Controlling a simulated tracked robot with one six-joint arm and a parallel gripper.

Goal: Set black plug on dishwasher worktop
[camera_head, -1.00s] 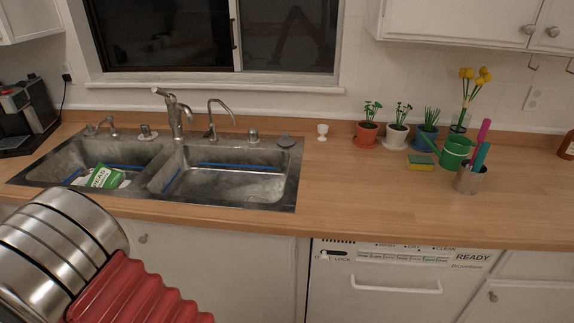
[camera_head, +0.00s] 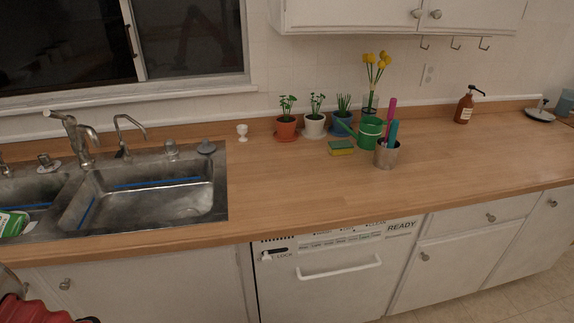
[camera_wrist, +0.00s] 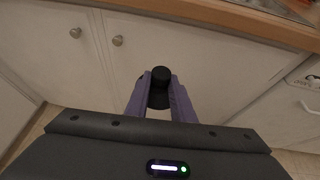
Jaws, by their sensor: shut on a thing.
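The black plug (camera_wrist: 160,76) is in the wrist view, a small dark round-topped thing between the two purple fingers. My gripper (camera_wrist: 161,88) is shut on it, in front of white cabinet doors and below the worktop edge. My gripper is not seen in the head view. The wooden worktop (camera_head: 310,200) runs over the white dishwasher (camera_head: 325,285), which stands right of the sink and has a bar handle and a READY label. The dishwasher also shows at the right of the wrist view (camera_wrist: 303,100).
The worktop's front above the dishwasher is clear. Behind stand an egg cup (camera_head: 242,132), potted plants (camera_head: 314,125), a sponge (camera_head: 341,147), a green watering can (camera_head: 369,132) and a metal cup (camera_head: 386,155) with pens. The steel sink (camera_head: 150,195) is left; a soap bottle (camera_head: 464,107) is right.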

